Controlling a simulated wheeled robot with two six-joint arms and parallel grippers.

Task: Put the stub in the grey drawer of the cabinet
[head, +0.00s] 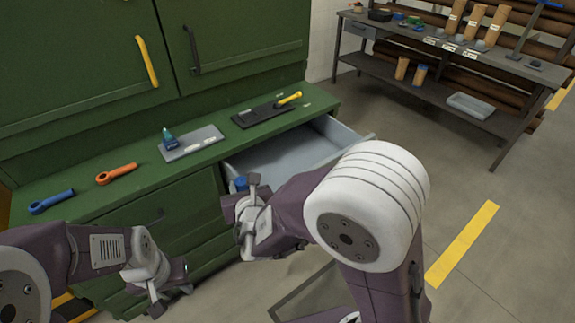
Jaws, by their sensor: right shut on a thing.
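The green cabinet (120,170) has one drawer pulled out, with a pale grey inside (285,150); it looks empty where I can see it. My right gripper (241,192) is at the near left corner of this open drawer. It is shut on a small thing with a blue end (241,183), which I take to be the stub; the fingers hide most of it. I cannot tell whether it is over the drawer or just outside. My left gripper (172,298) is low in front of the cabinet, empty, its fingers apart.
On the cabinet ledge lie a blue tool (52,201), an orange tool (117,174), a grey plate with a small bottle (192,143) and a dark tray with a yellow-handled tool (262,112). A workbench (450,60) with upright brown rolls stands at the back right. Floor between is clear.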

